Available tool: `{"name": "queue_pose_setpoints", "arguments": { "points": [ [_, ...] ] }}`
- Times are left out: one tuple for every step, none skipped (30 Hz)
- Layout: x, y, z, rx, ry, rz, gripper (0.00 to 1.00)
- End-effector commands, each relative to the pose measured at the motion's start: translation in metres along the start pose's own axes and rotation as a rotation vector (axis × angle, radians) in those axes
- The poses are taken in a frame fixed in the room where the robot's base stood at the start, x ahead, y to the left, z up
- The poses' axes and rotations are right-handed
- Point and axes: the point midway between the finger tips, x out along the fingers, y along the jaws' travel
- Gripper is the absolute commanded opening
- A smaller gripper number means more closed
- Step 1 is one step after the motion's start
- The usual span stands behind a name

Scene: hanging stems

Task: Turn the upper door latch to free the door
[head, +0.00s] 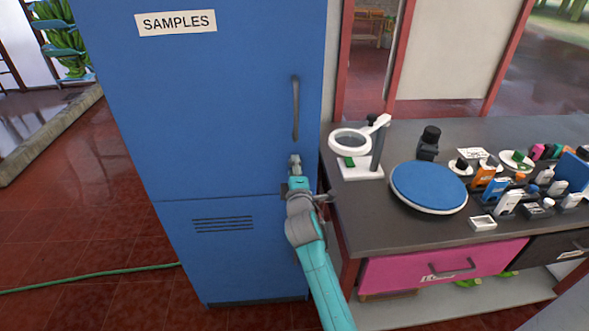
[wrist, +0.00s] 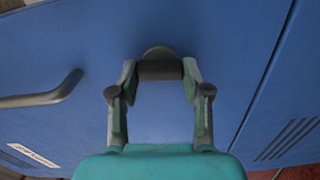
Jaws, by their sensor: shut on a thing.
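The tall blue SAMPLES cabinet has an upper door (head: 220,110) that looks shut, with a long grey vertical handle (head: 295,108) near its right edge. My gripper (head: 295,166) is at the door below that handle, near the lower right corner. In the wrist view, my gripper (wrist: 159,75) is shut on the latch, a short dark bar (wrist: 160,70) with a round grey base behind it (wrist: 157,52). The bar lies across the picture between the two fingers. In the head view my gripper mostly hides the latch. The door handle (wrist: 42,97) also shows in the wrist view.
A lower vented panel (head: 225,250) lies under the door seam. Right of the cabinet stands a dark-topped bench (head: 350,215) with a magnifier stand (head: 362,172), a blue round disc (head: 428,187) and several small items. A green hose (head: 90,278) crosses the open red floor at left.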

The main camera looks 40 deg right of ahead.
Motion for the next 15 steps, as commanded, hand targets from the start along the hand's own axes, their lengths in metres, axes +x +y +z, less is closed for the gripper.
{"name": "queue_pose_setpoints", "arguments": {
  "points": [
    [-0.0002, -0.0005, -0.0009, -0.021, 0.002, 0.000, 0.13],
    [-0.0002, -0.0006, -0.0009, -0.034, 0.002, 0.000, 0.13],
    [-0.0002, -0.0007, -0.0009, -0.050, 0.002, 0.000, 0.13],
    [-0.0002, -0.0007, -0.0009, -0.061, 0.002, 0.000, 0.13],
    [-0.0002, -0.0008, -0.0009, -0.070, 0.002, -0.001, 0.13],
    [-0.0002, -0.0009, -0.0009, -0.081, 0.002, -0.001, 0.13],
    [-0.0002, -0.0009, -0.0009, -0.089, 0.002, -0.001, 0.13],
    [-0.0002, -0.0009, -0.0009, -0.095, 0.002, -0.001, 0.13],
    [-0.0002, -0.0010, -0.0010, -0.101, 0.002, -0.001, 0.13],
    [-0.0002, -0.0010, -0.0010, -0.106, 0.002, -0.001, 0.13],
    [-0.0002, -0.0010, -0.0010, -0.109, 0.002, -0.001, 0.13],
    [-0.0002, -0.0011, -0.0010, -0.113, 0.002, -0.001, 0.13],
    [-0.0002, -0.0011, -0.0010, -0.116, 0.002, -0.001, 0.13],
    [-0.0002, -0.0011, -0.0010, -0.117, 0.002, -0.001, 0.13],
    [-0.0002, -0.0011, -0.0010, -0.119, 0.002, -0.001, 0.13]
  ]
}}
